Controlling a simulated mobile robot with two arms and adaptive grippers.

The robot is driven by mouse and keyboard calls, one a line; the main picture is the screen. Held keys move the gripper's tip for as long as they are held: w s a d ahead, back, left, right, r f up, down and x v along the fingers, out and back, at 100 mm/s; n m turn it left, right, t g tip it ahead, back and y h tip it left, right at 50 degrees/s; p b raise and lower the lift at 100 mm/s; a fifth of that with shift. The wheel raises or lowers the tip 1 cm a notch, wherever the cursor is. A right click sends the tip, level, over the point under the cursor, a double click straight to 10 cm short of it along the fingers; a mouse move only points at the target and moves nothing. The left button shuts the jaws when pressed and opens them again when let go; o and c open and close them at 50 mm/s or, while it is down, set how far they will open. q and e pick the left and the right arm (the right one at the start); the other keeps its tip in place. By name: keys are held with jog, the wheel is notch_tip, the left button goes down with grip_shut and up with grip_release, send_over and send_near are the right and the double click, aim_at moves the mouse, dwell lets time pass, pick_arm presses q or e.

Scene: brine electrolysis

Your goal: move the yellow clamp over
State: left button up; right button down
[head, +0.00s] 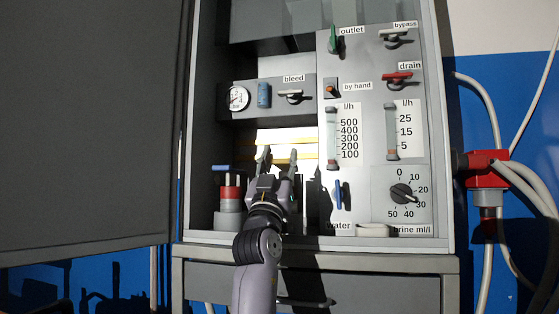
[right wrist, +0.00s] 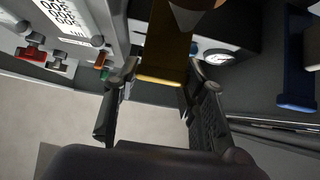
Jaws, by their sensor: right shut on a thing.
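My right gripper (head: 278,156) reaches into the open cabinet, its fingers pointing up and in. In the right wrist view its two fingers (right wrist: 161,80) stand on either side of the yellow clamp (right wrist: 163,50), a flat yellow-brown piece, and are shut on it. In the head view the clamp shows as yellow bars (head: 304,142) against a bright white area, partly hidden behind the fingers. Whether it touches what lies behind cannot be told. My left gripper is not in view.
A control panel (head: 364,70) with handles, flow gauges and a dial stands to the right. A pressure gauge (head: 238,98) and the bleed handle (head: 291,96) sit above. A red and grey fitting (head: 230,195) stands close at the left. A dark door (head: 85,120) borders the cabinet.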

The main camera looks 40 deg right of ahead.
jog(key=shift+w+d+f+g, duration=0.1)
jog(key=shift+w+f+g, duration=0.1)
jog(key=shift+g, duration=0.1)
jog(key=c, duration=1.5)
grip_release()
jog(key=o, duration=0.3)
jog(key=shift+d, duration=0.1)
jog(key=shift+o, duration=1.2)
jog(key=shift+s+r, duration=0.1)
jog(key=v, duration=1.2)
